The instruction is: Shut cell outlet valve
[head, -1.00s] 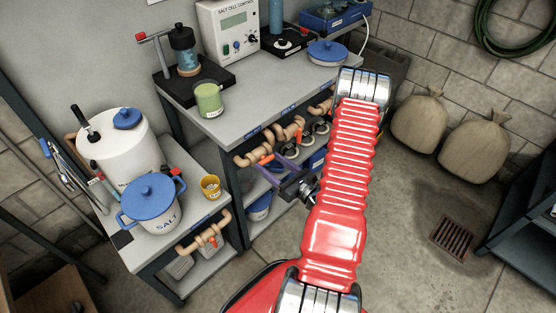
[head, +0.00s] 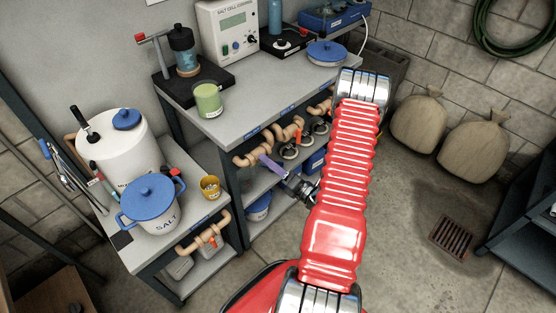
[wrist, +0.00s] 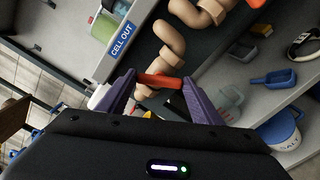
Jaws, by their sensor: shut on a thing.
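The cell outlet valve has an orange lever handle (wrist: 160,81) on a tan pipe (wrist: 170,45) below the bench edge, beside a blue "CELL OUT" label (wrist: 121,38). In the wrist view the handle lies crosswise between the two purple fingers of my gripper (wrist: 158,78), which is shut on it. In the head view my gripper (head: 265,162) reaches from the right to the leftmost pipe (head: 243,161) under the bench front. There the handle is hidden behind the fingers.
Other pipes (head: 287,131) with orange handles sit close to the right under the same bench (head: 240,122). A lower stand (head: 150,255) with a salt pot (head: 152,206) and yellow cup (head: 210,187) is at left. Open floor lies to the right.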

